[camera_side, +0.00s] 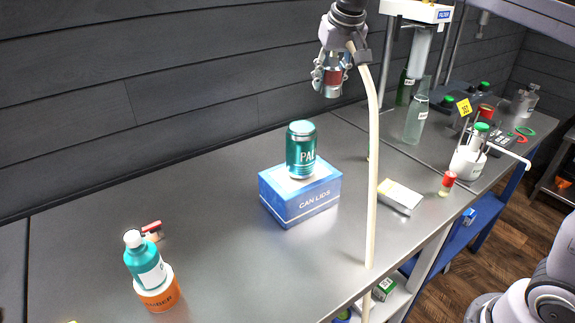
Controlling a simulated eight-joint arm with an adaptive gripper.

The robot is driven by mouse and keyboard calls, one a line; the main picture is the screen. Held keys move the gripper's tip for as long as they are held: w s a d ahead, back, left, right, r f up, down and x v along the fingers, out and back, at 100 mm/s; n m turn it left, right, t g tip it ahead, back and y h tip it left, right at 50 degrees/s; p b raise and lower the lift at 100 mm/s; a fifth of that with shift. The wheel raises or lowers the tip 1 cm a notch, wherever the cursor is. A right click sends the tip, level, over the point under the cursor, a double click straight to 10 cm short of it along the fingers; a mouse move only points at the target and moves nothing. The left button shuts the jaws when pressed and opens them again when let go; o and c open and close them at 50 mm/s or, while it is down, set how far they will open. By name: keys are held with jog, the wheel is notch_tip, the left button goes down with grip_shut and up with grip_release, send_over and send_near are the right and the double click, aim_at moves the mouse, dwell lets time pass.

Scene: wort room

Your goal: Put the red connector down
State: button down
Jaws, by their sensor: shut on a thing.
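My gripper (331,88) is at the top centre, pointing down, high above the bench. Its fingers are shut around the red connector (333,75), a short red piece with a silvery lower end. The fingers partly cover its sides. It is held clear of every surface. A pale hose (374,150) hangs from beside the gripper down past the bench's front edge; where its upper end joins is hard to tell.
A blue CAN LIDS box (310,207) carries a teal can (301,150). A teal bottle (146,262) stands at front left. A white carton (400,197), a small red-capped vial (447,184) and a white green-capped vessel (469,158) stand right.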

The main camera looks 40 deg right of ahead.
jog(key=s+a+f+n+y, duration=0.3)
jog(key=s+a+n, duration=0.5)
jog(key=s+a, duration=0.45)
notch_tip(320, 180, down, 11)
jog(key=s, duration=0.1)
jog(key=a+f, duration=0.2)
jog(key=a, duration=0.2)
jog(key=a+f, duration=0.2)
jog(key=a, duration=0.2)
jog(key=a+f, duration=0.3)
jog(key=shift+s+a, duration=0.25)
jog(key=shift+a, duration=0.15)
jog(key=shift+f, duration=1.95)
jog(key=shift+f, duration=0.15)
jog(key=c, duration=0.9)
grip_release()
